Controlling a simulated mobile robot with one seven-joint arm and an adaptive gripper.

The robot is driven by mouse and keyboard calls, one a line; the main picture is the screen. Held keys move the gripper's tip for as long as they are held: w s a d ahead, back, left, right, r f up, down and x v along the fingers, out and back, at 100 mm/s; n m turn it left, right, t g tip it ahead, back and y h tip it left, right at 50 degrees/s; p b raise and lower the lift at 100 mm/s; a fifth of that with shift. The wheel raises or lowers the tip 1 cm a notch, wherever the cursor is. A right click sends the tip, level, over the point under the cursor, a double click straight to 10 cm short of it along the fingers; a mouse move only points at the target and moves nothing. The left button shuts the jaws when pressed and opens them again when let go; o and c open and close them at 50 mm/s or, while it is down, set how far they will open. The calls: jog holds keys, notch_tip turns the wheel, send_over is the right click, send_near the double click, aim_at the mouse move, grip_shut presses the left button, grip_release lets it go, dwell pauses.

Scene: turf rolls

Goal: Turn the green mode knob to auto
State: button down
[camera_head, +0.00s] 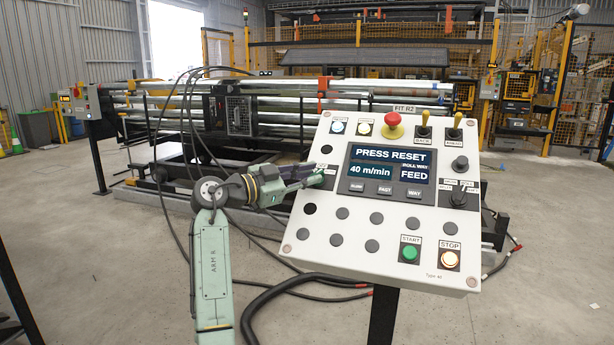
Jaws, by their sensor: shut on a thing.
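The white control panel (325,262) stands tilted on a dark post at the right of centre. My gripper (313,176) reaches in from the left to the panel's left side, beside the screen. It is shut on the green mode knob (319,181), of which only a little green shows between the fingers. The fingers hide the knob's pointer and its labels, so I cannot tell its setting. The panel screen (388,172) reads "PRESS RESET", "40 m/min" and "FEED".
A red mushroom button (393,126) and yellow-tipped toggle levers stand up along the panel's top. A green start button (410,252) and a lit stop button (449,258) are at the lower right. Dark cables hang behind my arm. Roller machinery (150,104) stands behind.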

jog(key=shift+s+d+f+g, duration=0.15)
jog(key=shift+d+f+g, duration=0.15)
jog(key=shift+d+g, duration=0.15)
jog(key=c, duration=1.6)
grip_release()
jog(key=shift+d, duration=0.1)
jog(key=shift+c, duration=0.2)
jog(key=shift+a+r, duration=0.1)
jog(key=shift+a, duration=0.1)
jog(key=shift+s+a, duration=0.1)
jog(key=shift+a, duration=0.1)
jog(key=v, duration=1.1)
jog(key=shift+s, duration=0.25)
jog(key=shift+a, duration=0.1)
